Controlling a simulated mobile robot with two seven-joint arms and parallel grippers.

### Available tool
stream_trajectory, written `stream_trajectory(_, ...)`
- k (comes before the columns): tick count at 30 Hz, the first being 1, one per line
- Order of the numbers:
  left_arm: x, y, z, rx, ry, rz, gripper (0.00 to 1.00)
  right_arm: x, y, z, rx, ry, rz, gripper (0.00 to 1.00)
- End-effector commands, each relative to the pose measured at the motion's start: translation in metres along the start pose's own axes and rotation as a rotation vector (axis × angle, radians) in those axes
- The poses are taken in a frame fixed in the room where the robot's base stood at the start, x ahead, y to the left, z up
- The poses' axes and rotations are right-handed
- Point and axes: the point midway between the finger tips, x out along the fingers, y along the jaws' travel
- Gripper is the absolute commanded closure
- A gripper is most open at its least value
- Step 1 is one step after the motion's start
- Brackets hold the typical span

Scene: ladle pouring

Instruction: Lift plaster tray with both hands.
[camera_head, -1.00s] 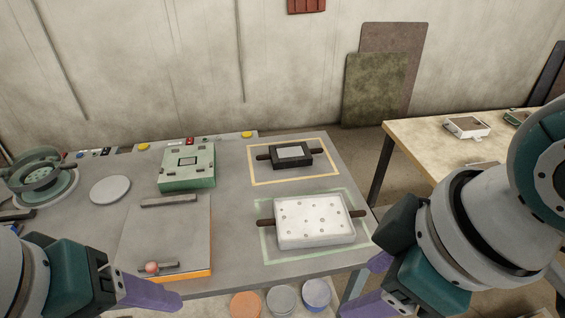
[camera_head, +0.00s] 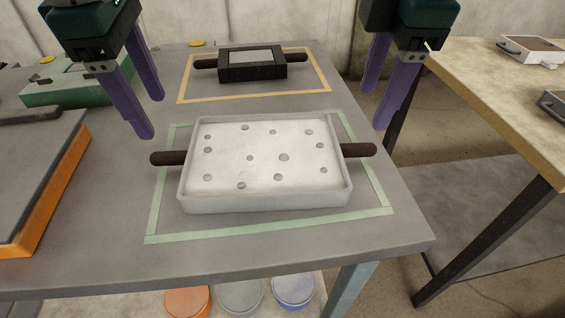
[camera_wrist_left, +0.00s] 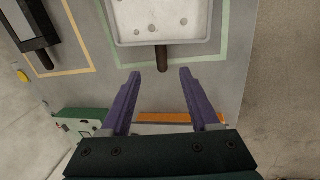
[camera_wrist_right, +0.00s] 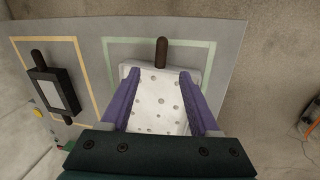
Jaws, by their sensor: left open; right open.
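The white plaster tray (camera_head: 262,165), with several round spots on its pale surface, sits flat inside a green taped rectangle on the grey table. A dark brown handle sticks out at its left (camera_head: 168,158) and another at its right (camera_head: 358,150). My left gripper (camera_head: 150,118) is open and empty, above and just behind the left handle; the left wrist view shows that handle (camera_wrist_left: 162,58) beyond the fingertips. My right gripper (camera_head: 377,108) is open and empty, above the right handle; the right wrist view shows the tray (camera_wrist_right: 155,100) between the fingers and the handle (camera_wrist_right: 162,50) beyond them.
A black box with dark handles (camera_head: 252,66) sits in a yellow taped rectangle behind the tray. A green block (camera_head: 65,92) and an orange-edged board (camera_head: 50,195) lie to the left. A wooden table (camera_head: 490,95) stands at the right. Several round lids (camera_head: 240,298) are below the front edge.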

Motion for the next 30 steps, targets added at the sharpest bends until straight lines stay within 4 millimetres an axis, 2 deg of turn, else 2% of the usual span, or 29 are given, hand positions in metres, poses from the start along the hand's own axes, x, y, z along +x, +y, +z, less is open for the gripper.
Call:
stream_trajectory(8,-0.001,0.0,0.0,-0.005,0.001,-0.001,0.38,-0.001,0.001,0.0,-0.002,-0.001,0.001,0.38)
stream_trajectory(13,0.008,0.0,0.0,-0.005,0.001,-0.003,0.38,0.008,0.0,0.0,0.0,0.0,-0.002,0.38)
stream_trajectory(24,0.07,-0.001,0.0,-0.004,0.002,-0.004,0.38,0.07,0.0,0.0,0.0,-0.001,-0.004,0.38)
stream_trajectory(30,0.091,0.0,0.001,-0.003,0.0,-0.003,0.38,0.09,0.001,-0.001,0.0,0.001,-0.001,0.38)
